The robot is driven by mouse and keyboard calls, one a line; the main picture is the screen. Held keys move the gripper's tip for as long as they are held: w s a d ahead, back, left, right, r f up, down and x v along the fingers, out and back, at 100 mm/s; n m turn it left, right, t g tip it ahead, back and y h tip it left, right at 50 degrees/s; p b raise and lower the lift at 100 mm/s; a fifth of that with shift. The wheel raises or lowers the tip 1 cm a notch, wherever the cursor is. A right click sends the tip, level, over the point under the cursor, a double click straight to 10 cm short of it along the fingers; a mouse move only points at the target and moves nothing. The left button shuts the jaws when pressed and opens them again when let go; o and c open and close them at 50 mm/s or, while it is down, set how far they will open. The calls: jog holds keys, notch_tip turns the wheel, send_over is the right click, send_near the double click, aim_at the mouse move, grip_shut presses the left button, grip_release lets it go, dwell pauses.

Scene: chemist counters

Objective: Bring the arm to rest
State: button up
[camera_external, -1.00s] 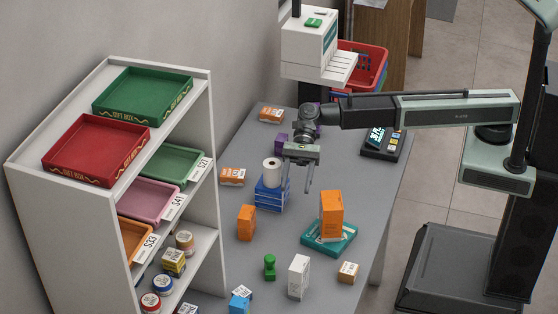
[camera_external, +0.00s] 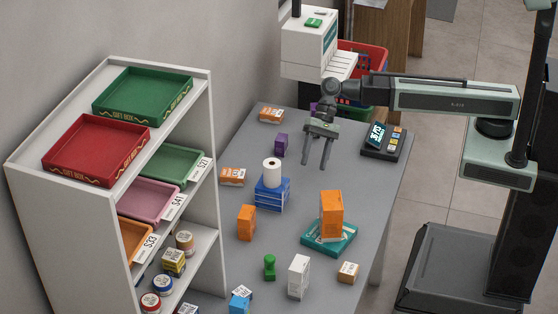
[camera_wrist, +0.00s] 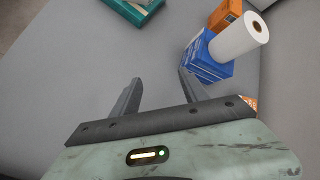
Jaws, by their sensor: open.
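My gripper (camera_external: 315,165) is open and empty above the grey counter (camera_external: 305,197), toward its far end. In the wrist view its two fingers (camera_wrist: 160,92) stand apart with only bare counter between them. The arm reaches in from the right. A white paper roll (camera_external: 272,171) stands on blue boxes (camera_external: 269,193) to the left of the gripper, apart from it. The roll also shows in the wrist view (camera_wrist: 237,36) at the upper right.
A card terminal (camera_external: 383,141) lies right of the gripper, and a purple box (camera_external: 281,144) left of it. An orange box (camera_external: 331,210) stands on a teal box (camera_external: 328,238). A white shelf (camera_external: 205,122) with trays is at left. A register (camera_external: 308,45) stands behind.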

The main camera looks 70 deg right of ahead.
jog(key=d+f+n+h, duration=0.1)
jog(key=d, duration=0.4)
jog(key=s+d+f+n+h, duration=0.1)
jog(key=d+n, duration=0.1)
jog(key=d, duration=0.3)
jog(key=d+f+n+h, duration=0.1)
jog(key=d+n+h, duration=0.1)
jog(key=d, duration=0.3)
jog(key=shift+s+d+f+p, duration=0.1)
jog(key=shift+s+f+p, duration=0.15)
jog(key=shift+s+p, duration=0.1)
jog(key=s+d+n+h, duration=0.1)
jog(key=d, duration=0.4)
jog(key=s+d+n+h, duration=0.1)
jog(key=d+n+h, duration=0.1)
jog(key=d, duration=0.3)
jog(key=s+d+f+n+h, duration=0.1)
jog(key=d+n, duration=0.1)
jog(key=d, duration=0.3)
jog(key=shift+s+d+f+h+p, duration=0.1)
jog(key=shift+s+d+h+p, duration=0.2)
jog(key=shift+s+d, duration=0.1)
